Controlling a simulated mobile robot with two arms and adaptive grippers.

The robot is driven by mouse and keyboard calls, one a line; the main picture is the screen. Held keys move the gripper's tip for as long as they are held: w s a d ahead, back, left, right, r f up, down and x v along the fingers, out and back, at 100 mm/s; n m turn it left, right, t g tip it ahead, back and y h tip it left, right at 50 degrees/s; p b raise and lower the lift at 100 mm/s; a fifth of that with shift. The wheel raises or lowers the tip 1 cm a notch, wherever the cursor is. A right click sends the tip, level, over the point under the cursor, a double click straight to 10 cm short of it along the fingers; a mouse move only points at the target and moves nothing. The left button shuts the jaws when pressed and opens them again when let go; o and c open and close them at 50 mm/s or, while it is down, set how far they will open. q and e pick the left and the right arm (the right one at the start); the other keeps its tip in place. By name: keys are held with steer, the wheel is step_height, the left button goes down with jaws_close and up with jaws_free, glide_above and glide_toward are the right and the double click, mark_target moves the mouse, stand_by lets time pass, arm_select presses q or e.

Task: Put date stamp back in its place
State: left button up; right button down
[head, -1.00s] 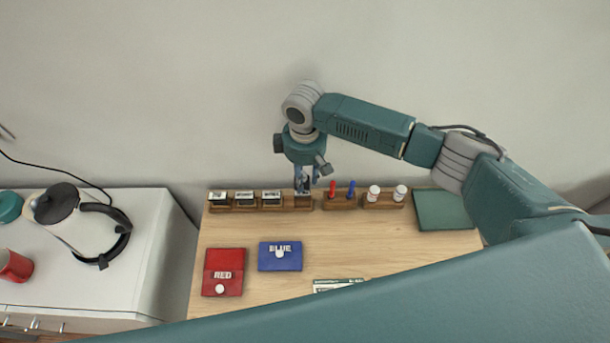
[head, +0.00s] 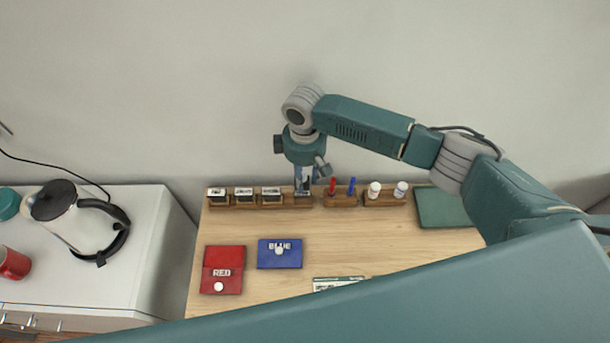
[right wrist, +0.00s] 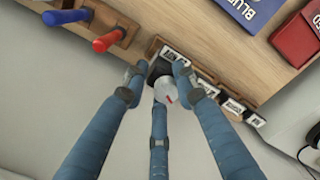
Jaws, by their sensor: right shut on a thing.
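My right gripper (head: 304,184) is at the wooden stamp rack (head: 245,203), at its right-hand place. It also shows in the right wrist view (right wrist: 158,84), with its fingers shut around the date stamp (right wrist: 165,91), which has a round pale knob with a red mark. The stamp is upright at the rack's end place. The fingers hide much of its body, and I cannot tell whether it is fully seated. Several other labelled stamps stand in a row to its left in the head view. My left gripper is not in view.
The wall is close behind.

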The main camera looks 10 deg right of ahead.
mark_target(305, 188)
steer(key=shift+f, duration=0.25)
stand_by(0.4)
steer(key=shift+f+b, duration=1.6)
steer(key=shift+f, duration=1)
steer(key=shift+f, duration=0.1)
steer(key=c, duration=1.6)
jaws_free()
steer(key=shift+o, duration=0.2)
step_height(305, 188, up, 5)
steer(key=p, duration=0.5)
